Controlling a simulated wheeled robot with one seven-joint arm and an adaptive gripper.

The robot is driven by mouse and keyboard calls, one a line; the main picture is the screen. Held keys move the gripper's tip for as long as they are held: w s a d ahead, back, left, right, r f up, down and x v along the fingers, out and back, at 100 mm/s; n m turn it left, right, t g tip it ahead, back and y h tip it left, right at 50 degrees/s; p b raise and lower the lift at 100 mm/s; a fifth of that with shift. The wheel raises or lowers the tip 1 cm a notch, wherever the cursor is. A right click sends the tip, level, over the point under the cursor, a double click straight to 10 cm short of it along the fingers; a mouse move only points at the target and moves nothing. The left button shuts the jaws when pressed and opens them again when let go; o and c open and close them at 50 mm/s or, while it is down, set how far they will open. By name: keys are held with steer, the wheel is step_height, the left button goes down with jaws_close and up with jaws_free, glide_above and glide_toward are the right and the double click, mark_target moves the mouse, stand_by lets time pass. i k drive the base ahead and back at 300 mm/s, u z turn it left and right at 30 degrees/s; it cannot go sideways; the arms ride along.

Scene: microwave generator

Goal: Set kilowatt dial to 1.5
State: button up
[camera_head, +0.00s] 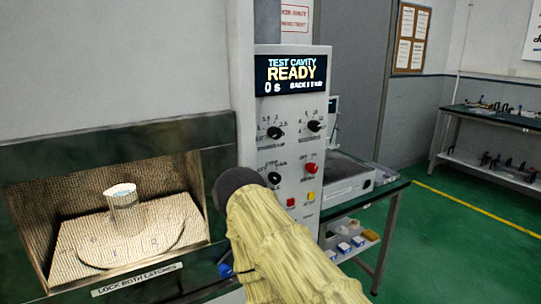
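The control panel (292,225) stands upright right of the open cavity. A black dial (274,132) at its upper left has small numbers around it, one looking like 2.5, so it appears to be the kilowatt dial. Its pointer is too small to read. A second black dial (314,126) with larger numbers sits to its right. My arm, in a pale yellow sleeve with a dark round end, rises from the bottom in front of the panel's lower left. No gripper fingers show, and nothing visible touches the kilowatt dial.
The display (290,75) reads TEST CAVITY READY, 0 s. Lower on the panel are a black knob (274,178), a red knob (311,168), a red button (291,202) and a yellow button (311,196). A cup (124,215) stands inside the lit cavity (75,225). A bench (392,188) stands right.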

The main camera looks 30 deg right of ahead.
mark_target(275, 133)
steer(key=u, duration=1.35)
steer(key=k, duration=0.75)
steer(key=z, duration=1.4)
